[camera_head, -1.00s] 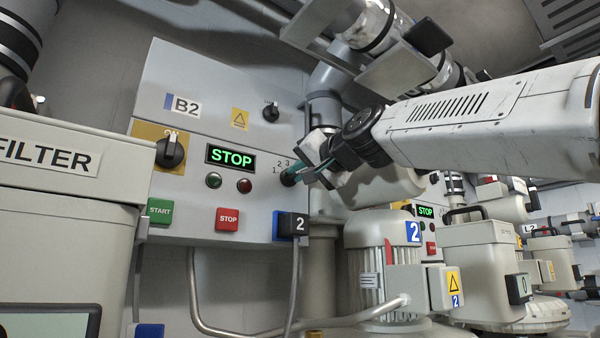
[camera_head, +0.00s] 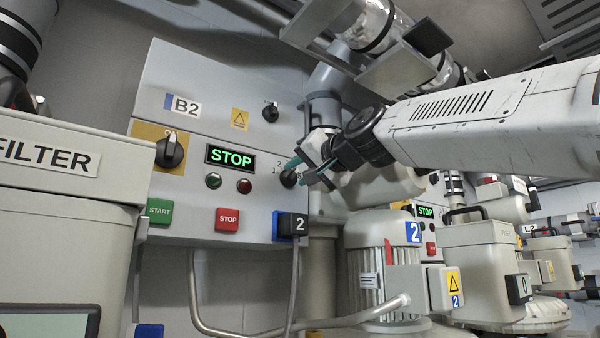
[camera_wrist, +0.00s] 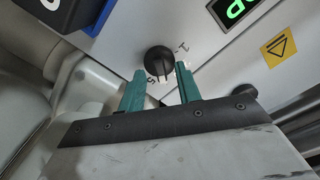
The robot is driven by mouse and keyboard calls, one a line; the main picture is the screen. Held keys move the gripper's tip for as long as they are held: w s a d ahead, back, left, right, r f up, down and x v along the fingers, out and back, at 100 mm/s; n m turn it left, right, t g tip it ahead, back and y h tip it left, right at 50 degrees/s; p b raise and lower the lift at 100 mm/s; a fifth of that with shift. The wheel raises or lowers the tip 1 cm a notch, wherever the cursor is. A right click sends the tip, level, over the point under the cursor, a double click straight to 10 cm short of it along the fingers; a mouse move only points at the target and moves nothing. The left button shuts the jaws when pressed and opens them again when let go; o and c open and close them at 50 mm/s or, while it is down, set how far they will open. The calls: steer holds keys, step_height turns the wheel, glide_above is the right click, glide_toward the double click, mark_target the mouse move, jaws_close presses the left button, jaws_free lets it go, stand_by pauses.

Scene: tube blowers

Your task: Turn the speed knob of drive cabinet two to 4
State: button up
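Drive cabinet B2 (camera_head: 212,125) is a grey cabinet with a green STOP display (camera_head: 231,157). Its speed knob (camera_head: 289,178) is a small black round knob at the panel's right, with digits around it. In the wrist view the knob (camera_wrist: 158,59) is in front of my gripper (camera_wrist: 160,78). The teal fingers are apart, one toward each side of the knob, with a gap to it. The digits 1 and 5 show beside it; the exact pointer setting is hard to read. In the head view my gripper (camera_head: 301,170) is just right of the knob, open and empty.
A large rotary switch (camera_head: 171,151), a green START button (camera_head: 160,211), a red STOP button (camera_head: 228,219) and two small lamps share the panel. A black plug marked 2 (camera_head: 292,225) sits below the knob. A blower motor (camera_head: 378,260) stands below my arm.

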steer(key=v, duration=0.7)
steer(key=shift+s+d, duration=0.15)
steer(key=shift+s, duration=0.05)
